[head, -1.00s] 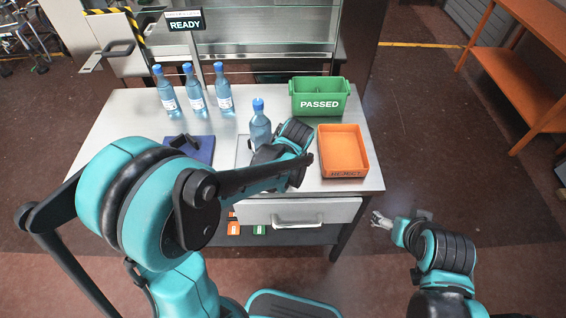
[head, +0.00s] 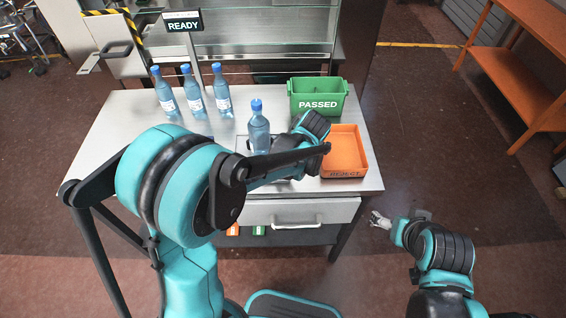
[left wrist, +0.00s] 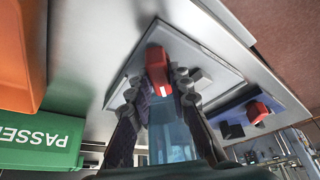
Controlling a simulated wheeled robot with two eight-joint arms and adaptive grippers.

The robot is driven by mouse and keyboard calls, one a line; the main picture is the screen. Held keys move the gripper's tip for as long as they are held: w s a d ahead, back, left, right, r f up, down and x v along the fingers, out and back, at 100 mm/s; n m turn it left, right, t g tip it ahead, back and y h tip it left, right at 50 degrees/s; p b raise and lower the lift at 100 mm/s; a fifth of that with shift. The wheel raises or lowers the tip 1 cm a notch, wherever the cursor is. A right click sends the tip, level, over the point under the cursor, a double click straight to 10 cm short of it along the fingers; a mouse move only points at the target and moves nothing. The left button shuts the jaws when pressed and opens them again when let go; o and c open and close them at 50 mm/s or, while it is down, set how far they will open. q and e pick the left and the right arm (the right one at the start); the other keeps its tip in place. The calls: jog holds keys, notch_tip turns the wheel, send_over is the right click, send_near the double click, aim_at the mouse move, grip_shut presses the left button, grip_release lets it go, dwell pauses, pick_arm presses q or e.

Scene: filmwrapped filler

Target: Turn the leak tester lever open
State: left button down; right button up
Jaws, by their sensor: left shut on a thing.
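The leak tester shows as a pale plate (left wrist: 205,62) with a red lever (left wrist: 158,72) in the left wrist view. My left gripper (left wrist: 160,84) is shut on the red lever, one dark finger on each side. A blue bottle (head: 259,130) stands upright at the plate in the head view, and its clear body (left wrist: 172,135) shows behind the fingers in the left wrist view. In the head view my left arm hides the lever and fingertips. My right gripper (head: 376,219) hangs empty beside the table's right side, its small fingers apart.
A green PASSED bin (head: 318,97) and an orange reject tray (head: 345,150) stand close right of my left wrist. Several bottles (head: 192,92) stand at the back left. A READY sign (head: 182,25) rises behind them. A second red part (left wrist: 257,112) sits on a blue base.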

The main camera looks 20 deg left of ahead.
dwell(0.3)
pick_arm(q)
jog(key=c, duration=1.4)
grip_release()
jog(key=v, duration=1.2)
jog(key=shift+s, duration=0.15)
jog(key=s+a+f+m+t+h, duration=0.1)
jog(key=s+a+m+t+h, duration=0.2)
jog(key=s+m, duration=0.9)
jog(key=s+a+t, duration=0.2)
jog(key=a, duration=0.2)
jog(key=shift+s+a+f+h, duration=0.2)
jog(key=shift+a+f+h, duration=0.05)
jog(key=shift+h, duration=0.15)
